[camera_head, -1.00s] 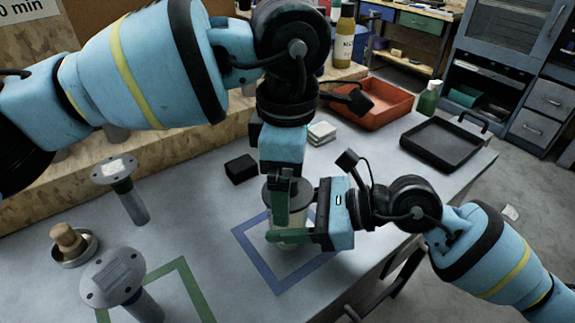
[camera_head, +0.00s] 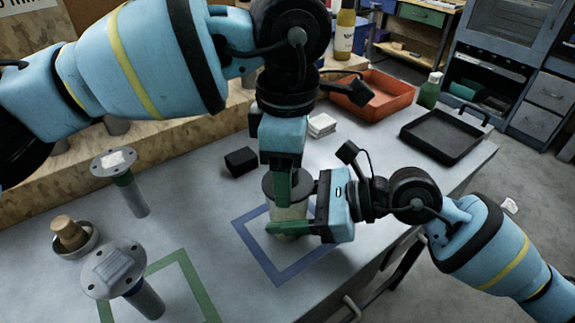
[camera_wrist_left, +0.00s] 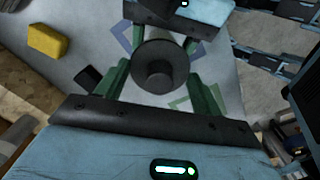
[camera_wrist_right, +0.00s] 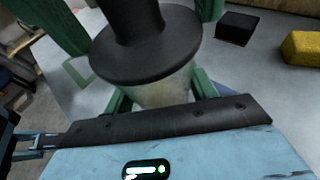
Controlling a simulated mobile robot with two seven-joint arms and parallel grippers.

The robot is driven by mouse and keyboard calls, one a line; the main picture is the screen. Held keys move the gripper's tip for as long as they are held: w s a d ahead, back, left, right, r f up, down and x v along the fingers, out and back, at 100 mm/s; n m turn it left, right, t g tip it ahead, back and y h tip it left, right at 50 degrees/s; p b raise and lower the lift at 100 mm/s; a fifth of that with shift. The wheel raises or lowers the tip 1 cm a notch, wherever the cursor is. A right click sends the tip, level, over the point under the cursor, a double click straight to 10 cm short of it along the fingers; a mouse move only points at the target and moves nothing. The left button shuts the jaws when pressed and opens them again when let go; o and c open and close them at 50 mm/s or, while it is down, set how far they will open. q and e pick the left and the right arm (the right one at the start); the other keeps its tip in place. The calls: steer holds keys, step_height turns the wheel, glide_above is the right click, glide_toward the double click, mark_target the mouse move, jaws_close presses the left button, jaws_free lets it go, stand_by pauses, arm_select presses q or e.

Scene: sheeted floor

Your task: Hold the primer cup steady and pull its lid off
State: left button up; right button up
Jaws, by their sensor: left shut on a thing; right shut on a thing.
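The primer cup (camera_head: 293,213) is a pale, see-through cup standing at the blue outlined square. Its dark lid (camera_wrist_left: 133,70) is round with a knob on top and sits on the cup; the lid also shows in the right wrist view (camera_wrist_right: 130,62). My left gripper (camera_head: 290,192) reaches down from above, its green fingers shut on the lid from both sides. My right gripper (camera_head: 276,229) comes in from the right, its fingers shut around the cup's body below the lid. The fingers hide much of the cup in the head view, and I see no clear gap under the lid.
A black block (camera_head: 240,162) and a white stack (camera_head: 320,125) lie behind the cup. Two grey-topped posts (camera_head: 113,162) and a bowl with a wooden piece (camera_head: 72,238) stand left. An orange tray (camera_head: 385,95) and a black tray (camera_head: 445,138) are back right.

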arm_select(q)
steer(key=shift+r, duration=0.4)
steer(key=shift+r, duration=0.7)
stand_by(0.4)
steer(key=shift+r, duration=2)
arm_select(e)
steer(key=o, duration=1.4)
steer(key=shift+o, duration=0.2)
steer(key=shift+d, duration=0.1)
arm_select(q)
step_height(320, 180, down, 2)
steer(key=shift+w+b, duration=0.1)
steer(key=shift+b, duration=0.65)
arm_select(e)
steer(key=v, duration=1.2)
